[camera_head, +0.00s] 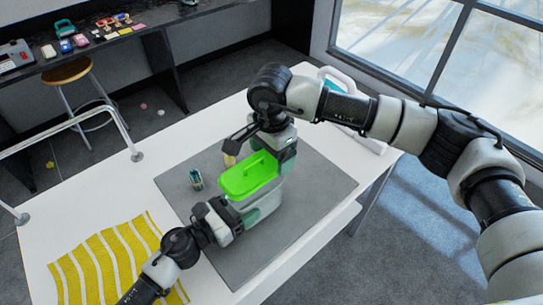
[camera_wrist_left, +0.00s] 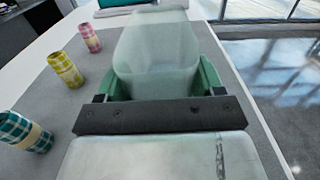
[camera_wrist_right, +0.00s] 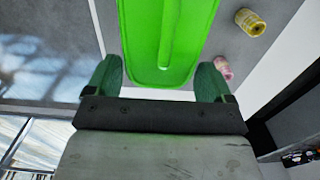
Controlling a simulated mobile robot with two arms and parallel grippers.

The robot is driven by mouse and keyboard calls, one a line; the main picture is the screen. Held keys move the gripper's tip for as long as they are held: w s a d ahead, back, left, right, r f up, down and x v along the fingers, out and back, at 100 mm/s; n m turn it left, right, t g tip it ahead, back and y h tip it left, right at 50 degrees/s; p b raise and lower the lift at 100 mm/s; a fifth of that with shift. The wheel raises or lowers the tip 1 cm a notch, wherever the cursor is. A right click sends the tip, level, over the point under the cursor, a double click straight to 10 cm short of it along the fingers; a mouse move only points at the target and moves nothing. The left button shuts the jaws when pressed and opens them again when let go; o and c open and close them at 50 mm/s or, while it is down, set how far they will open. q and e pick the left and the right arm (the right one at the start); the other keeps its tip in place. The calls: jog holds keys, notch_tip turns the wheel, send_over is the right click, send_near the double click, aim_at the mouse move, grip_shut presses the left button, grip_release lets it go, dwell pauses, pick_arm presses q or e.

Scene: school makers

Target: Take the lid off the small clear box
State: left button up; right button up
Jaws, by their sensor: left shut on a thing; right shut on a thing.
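The small clear box (camera_head: 240,204) stands over the grey mat in the head view, largely covered by its bright green lid (camera_head: 247,178), which has a ridge handle. My left gripper (camera_head: 232,212) is shut on the box from the near side; in the left wrist view the translucent box (camera_wrist_left: 158,65) sits between its green fingers. My right gripper (camera_head: 272,150) is shut on the lid from the far side; in the right wrist view the lid (camera_wrist_right: 142,45) reaches between its fingers. I cannot tell whether the lid still touches the box rim.
A teal checked roll (camera_head: 196,179), a yellow roll (camera_head: 229,160) and a pink roll (camera_wrist_left: 90,38) stand on the grey mat (camera_head: 300,225), left of the box. A yellow striped cloth (camera_head: 105,262) lies at the front left of the white table (camera_head: 130,195). A white and teal object (camera_head: 338,78) is at the back.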

pick_arm(q)
jog(key=o, duration=1.4)
jog(key=shift+c, duration=0.2)
